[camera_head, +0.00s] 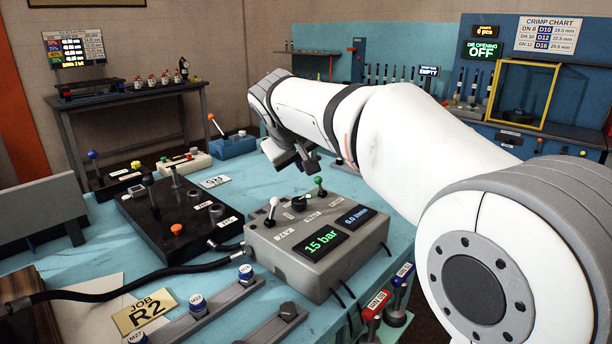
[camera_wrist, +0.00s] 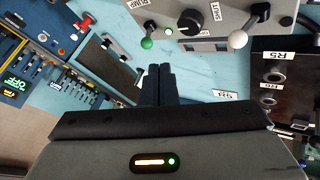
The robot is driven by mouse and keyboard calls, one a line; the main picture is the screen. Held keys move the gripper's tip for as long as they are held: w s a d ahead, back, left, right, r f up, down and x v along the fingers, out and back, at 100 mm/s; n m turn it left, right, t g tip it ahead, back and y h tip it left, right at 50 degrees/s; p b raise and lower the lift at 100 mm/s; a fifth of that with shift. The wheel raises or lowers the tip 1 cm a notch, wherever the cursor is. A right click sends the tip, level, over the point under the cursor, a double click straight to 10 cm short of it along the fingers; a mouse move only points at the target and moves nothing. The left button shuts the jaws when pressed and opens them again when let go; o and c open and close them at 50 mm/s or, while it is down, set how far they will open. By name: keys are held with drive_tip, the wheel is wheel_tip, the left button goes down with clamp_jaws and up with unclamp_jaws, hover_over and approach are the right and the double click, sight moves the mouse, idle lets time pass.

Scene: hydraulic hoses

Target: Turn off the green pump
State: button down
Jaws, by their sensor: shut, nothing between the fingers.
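The grey control box (camera_head: 318,250) stands on the blue bench and shows 15 bar in green and a second, blue reading that looks like 0.0. The green-knobbed lever (camera_head: 319,182) is at its back right; it also shows in the wrist view (camera_wrist: 147,43), beside a label that seems to read PUMP. A white-knobbed lever (camera_head: 273,203) and a black dial (camera_head: 299,203) share the box top. My gripper (camera_head: 312,165) is above and behind the green knob. Its fingers (camera_wrist: 160,68) are shut and empty, appearing just below the knob in the wrist view, apart from it.
A black block (camera_head: 165,220) with a lever and an orange knob stands left of the box. Black hoses cross the bench's front left. A yellow JOB R2 card (camera_head: 145,311) lies in front.

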hover_over(309, 205)
wheel_tip(309, 205, down, 7)
drive_tip(key=shift+s+f+b, duration=0.1)
drive_tip(key=shift+f+b, duration=0.1)
drive_tip(key=shift+b, duration=0.15)
drive_tip(key=shift+a+r+p, duration=0.15)
drive_tip(key=shift+p, duration=0.15)
